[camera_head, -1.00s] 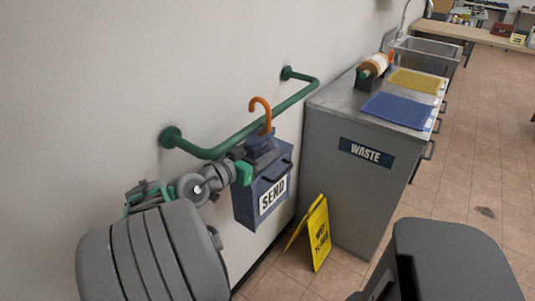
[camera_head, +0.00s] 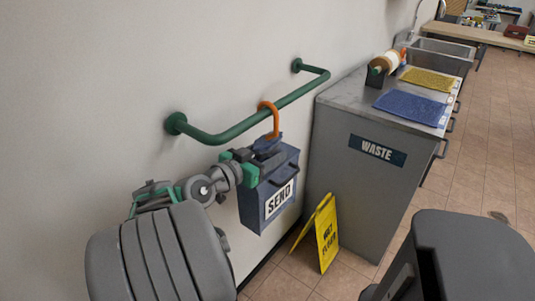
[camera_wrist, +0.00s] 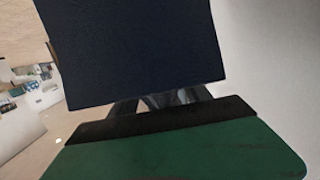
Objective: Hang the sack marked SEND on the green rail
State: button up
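The dark blue sack (camera_head: 268,195) with a white SEND label is upright below the green rail (camera_head: 240,128), close to the wall. Its orange hook (camera_head: 275,124) curves over the rail and appears to rest on it. My gripper (camera_head: 240,164) is at the sack's upper left side, just under the rail. Its green fingers look spread apart, so it appears open, very close to the sack. In the wrist view the dark sack (camera_wrist: 135,50) fills the top, with a green finger (camera_wrist: 180,155) below it. The exact contact is hidden.
A grey cabinet (camera_head: 355,195) marked WASTE stands right of the sack, with blue (camera_head: 412,107) and yellow (camera_head: 428,80) mats and a tape dispenser (camera_head: 384,68) on top. A yellow wet floor sign (camera_head: 325,235) stands in front.

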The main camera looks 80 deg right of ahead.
jog(key=o, duration=0.5)
